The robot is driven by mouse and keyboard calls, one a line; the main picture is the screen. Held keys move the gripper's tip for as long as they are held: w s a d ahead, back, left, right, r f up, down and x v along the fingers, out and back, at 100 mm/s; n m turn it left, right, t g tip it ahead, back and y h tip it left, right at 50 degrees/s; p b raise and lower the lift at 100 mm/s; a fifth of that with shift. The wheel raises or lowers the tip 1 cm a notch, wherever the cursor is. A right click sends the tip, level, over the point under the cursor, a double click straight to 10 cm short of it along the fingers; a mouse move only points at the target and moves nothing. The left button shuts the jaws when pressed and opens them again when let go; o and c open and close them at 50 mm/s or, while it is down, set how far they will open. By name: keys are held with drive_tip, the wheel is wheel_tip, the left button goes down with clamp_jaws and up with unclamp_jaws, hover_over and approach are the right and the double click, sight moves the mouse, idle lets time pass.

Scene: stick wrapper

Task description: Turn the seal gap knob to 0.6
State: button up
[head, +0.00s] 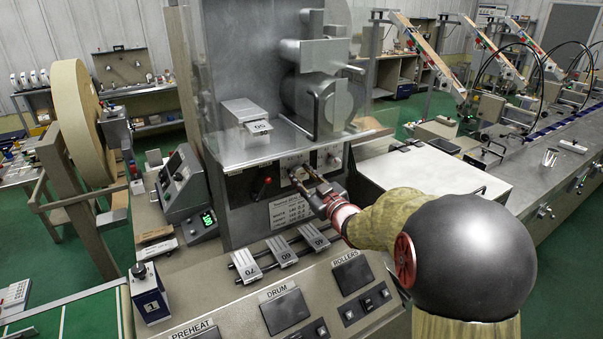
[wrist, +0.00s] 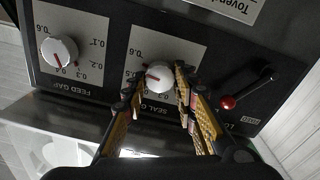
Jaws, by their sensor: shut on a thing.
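The seal gap knob (wrist: 162,77) is white and round, on a pale scale plate (wrist: 152,52) that appears upside down in the wrist view. Its red mark points left in that view, towards the numbers near 0.5 and 0.6; the exact reading is too small to tell. My gripper (wrist: 157,80) has one finger on each side of the knob and is shut on it. Part of the scale and its label is hidden by the fingers. In the head view my gripper (head: 306,180) reaches the dark front panel and mostly hides the knob.
A feed gap knob (wrist: 59,52) sits beside the seal gap knob. On the other side is a lever with a red ball (wrist: 227,102), also seen in the head view (head: 263,187). Metal blocks (head: 281,249) and a sloped control panel (head: 230,310) lie below.

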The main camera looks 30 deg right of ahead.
drive_tip(key=shift+f+m+p, duration=0.1)
drive_tip(key=shift+m+p, duration=0.35)
drive_tip(key=shift+m, duration=0.75)
drive_tip(key=o, duration=1.1)
drive_tip(key=shift+o, duration=0.2)
drive_tip(key=shift+s, duration=0.1)
drive_tip(key=s, duration=1.1)
drive_tip(key=shift+s+d, duration=0.15)
drive_tip(key=shift+s, duration=0.25)
drive_tip(key=shift+f, duration=0.15)
